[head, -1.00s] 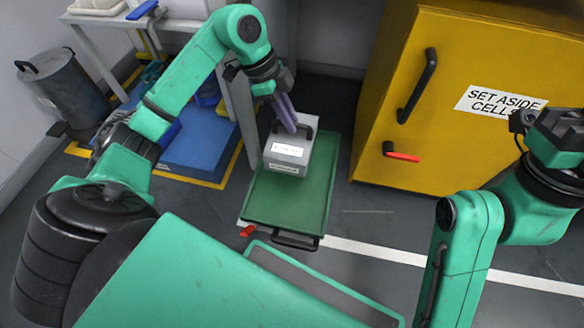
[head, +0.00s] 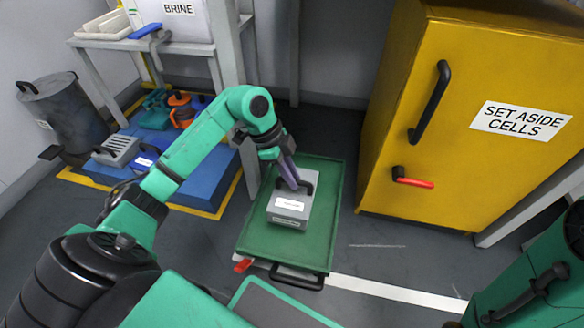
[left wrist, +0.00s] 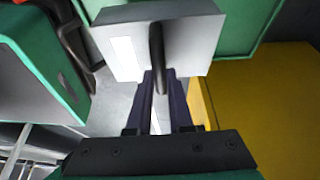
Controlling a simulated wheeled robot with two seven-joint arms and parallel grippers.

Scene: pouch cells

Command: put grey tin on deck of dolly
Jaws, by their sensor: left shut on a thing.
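The grey tin (head: 290,208), a box with a white label and a dark top handle, is over the green deck (head: 262,240) of the dolly, within its outline. I cannot tell for sure whether its base touches the deck. My left gripper (head: 303,186) comes down from above and is shut on the tin's handle. In the left wrist view the purple fingers (left wrist: 161,90) meet the handle, and the tin (left wrist: 195,45) fills the upper middle with green deck beyond it. My right gripper is out of view; only part of my right arm shows.
At left, a blue platform (head: 195,180) holds several items, including a second grey tin (head: 118,150). A dark bin (head: 62,110) and a white table (head: 90,45) are behind. Floor right of the dolly is clear.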

